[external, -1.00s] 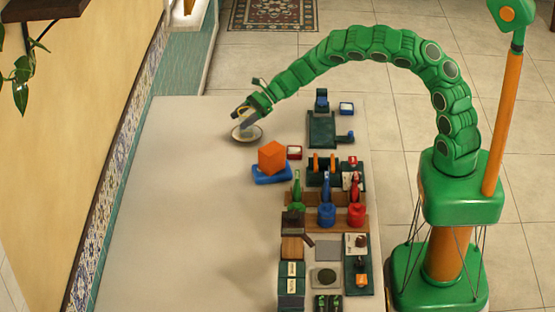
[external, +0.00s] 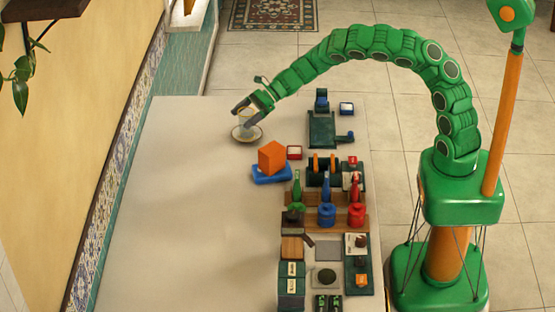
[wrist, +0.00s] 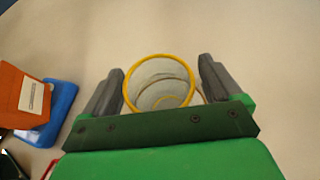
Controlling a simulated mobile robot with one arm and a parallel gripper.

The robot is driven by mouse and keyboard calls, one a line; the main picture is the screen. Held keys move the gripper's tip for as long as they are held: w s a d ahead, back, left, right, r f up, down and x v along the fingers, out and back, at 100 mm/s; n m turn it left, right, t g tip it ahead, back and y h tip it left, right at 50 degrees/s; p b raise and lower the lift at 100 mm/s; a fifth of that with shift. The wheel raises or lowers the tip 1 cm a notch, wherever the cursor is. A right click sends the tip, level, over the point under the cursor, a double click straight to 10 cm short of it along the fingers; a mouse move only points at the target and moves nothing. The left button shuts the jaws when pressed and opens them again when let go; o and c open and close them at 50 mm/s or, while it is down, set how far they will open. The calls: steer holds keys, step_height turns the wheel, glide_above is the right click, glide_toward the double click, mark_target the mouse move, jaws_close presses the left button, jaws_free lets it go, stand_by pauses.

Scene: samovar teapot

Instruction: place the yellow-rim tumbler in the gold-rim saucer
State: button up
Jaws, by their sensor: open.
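The clear yellow-rim tumbler (wrist: 160,86) is between the two fingers of my gripper (wrist: 160,78) in the wrist view, with a visible gap on each side. In the external view my gripper (external: 243,112) is open around the tumbler, over the far part of the table. The tumbler looks upright and stands in the gold-rim saucer (external: 247,137). Most of the saucer is hidden by the tumbler and my gripper in the wrist view, and its contact with the tumbler's base is hard to see.
An orange block (external: 272,156) on a blue base (external: 271,175) stands just nearer and right of the saucer. Racks with bottles and jars (external: 327,214) line the table's right side. The table's left side (external: 180,220) is clear.

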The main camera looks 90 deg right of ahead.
steer(key=v, duration=1.1)
stand_by(0.3)
